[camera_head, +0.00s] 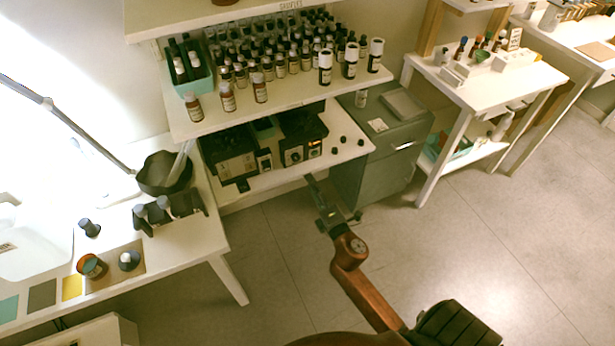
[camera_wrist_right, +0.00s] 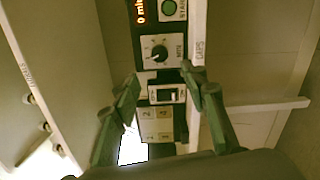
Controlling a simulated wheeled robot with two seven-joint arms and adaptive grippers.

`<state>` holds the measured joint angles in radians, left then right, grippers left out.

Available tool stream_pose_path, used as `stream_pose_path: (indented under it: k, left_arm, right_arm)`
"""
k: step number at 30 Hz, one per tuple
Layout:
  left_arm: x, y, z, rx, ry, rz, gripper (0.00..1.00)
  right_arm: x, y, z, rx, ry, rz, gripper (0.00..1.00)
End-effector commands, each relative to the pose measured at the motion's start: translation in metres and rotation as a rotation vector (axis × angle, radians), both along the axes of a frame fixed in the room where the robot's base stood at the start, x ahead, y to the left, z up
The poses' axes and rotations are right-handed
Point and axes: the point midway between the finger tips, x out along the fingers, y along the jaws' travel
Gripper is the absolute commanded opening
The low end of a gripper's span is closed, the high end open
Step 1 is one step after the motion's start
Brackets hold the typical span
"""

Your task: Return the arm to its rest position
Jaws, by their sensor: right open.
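My right arm reaches up from the bottom of the head view, with brown links. Its right gripper (camera_head: 330,202) is in front of the lower shelf and above the floor, open and empty. In the right wrist view the two green-grey fingers of the right gripper (camera_wrist_right: 160,82) are spread apart with nothing between them. My left arm and gripper are not in view.
Bottle rows (camera_head: 270,60) stand on the upper shelf (camera_head: 290,100), with several bottles along its front. Black devices (camera_head: 235,155) sit on the lower shelf (camera_head: 340,155). A grey cabinet (camera_head: 375,170) stands to the right. A white table (camera_head: 215,245) is at left. Open floor (camera_head: 480,260) lies right.

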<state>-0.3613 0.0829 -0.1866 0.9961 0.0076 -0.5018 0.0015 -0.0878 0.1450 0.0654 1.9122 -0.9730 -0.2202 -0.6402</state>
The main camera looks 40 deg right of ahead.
Motion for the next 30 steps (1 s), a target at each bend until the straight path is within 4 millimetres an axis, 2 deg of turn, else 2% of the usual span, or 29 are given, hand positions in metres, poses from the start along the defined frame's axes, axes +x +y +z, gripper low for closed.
stream_pose_path:
  k: [4,19,22,23,26,29,30]
  left_arm:
    - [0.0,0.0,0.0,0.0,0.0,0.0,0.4]
    - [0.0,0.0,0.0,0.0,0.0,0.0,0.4]
    - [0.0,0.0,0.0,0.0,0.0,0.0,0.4]
    - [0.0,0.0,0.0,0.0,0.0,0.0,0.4]
    - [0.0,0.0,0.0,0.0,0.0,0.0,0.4]
    - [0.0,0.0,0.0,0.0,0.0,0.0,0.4]
    - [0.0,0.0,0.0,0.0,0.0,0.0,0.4]
  right_arm:
    - [-0.006,0.002,0.0,0.0,0.0,0.0,0.4]
    - [-0.006,0.002,0.0,0.0,0.0,0.001,0.4]
    - [-0.007,0.001,-0.01,0.019,0.014,-0.002,0.4]
    - [-0.007,0.0,-0.017,0.035,0.025,-0.003,0.4]
    - [-0.012,-0.003,-0.059,0.122,0.083,-0.016,0.4]
    - [-0.025,-0.006,-0.125,0.256,0.173,-0.047,0.4]
    - [-0.033,-0.007,-0.153,0.315,0.213,-0.063,0.4]
